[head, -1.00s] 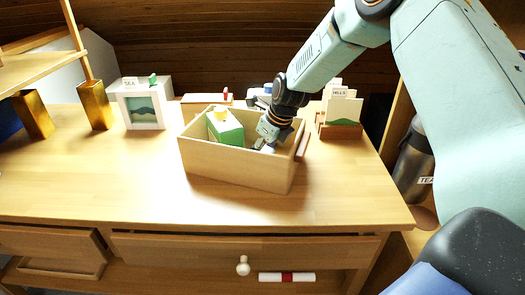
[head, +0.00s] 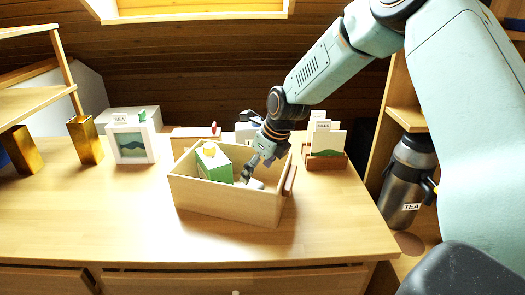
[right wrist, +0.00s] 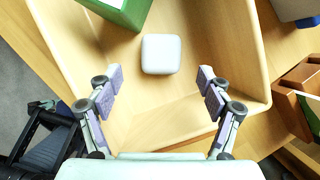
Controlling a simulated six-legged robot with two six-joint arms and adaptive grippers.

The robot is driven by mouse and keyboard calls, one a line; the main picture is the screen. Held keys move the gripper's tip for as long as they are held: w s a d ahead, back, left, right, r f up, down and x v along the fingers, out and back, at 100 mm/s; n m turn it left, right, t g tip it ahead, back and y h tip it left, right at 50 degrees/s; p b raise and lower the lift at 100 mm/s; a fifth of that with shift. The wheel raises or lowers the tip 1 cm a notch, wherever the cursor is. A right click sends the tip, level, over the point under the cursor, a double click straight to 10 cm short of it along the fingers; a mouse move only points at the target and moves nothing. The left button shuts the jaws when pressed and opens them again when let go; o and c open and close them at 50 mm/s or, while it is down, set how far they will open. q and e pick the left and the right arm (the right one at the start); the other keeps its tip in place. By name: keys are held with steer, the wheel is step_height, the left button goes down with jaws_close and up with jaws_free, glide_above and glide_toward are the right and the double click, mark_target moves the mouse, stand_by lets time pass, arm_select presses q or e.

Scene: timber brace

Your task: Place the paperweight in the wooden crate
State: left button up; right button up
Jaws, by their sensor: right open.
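A white rounded block, which looks like the paperweight (right wrist: 161,54), lies flat on the floor of the wooden crate (right wrist: 52,22). In the head view the crate (head: 226,203) stands on the desk, and the pale paperweight (head: 257,184) shows partly inside its right part. My right gripper (head: 248,172) reaches down into the crate over it. In the right wrist view the right gripper (right wrist: 160,82) has its fingers wide apart with nothing between them, and the paperweight is beyond the fingertips. My left gripper is not in view.
A green and white carton (head: 214,162) stands in the crate's left part. A card holder (head: 326,158) is right of the crate, a framed picture (head: 132,144) left. A steel flask (head: 408,180) is at the far right. The desk front is clear.

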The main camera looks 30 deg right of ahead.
steer(key=p+v, duration=0.1)
steer(key=v, duration=0.3)
steer(key=shift+s+r, duration=0.1)
steer(key=shift+r, duration=0.25)
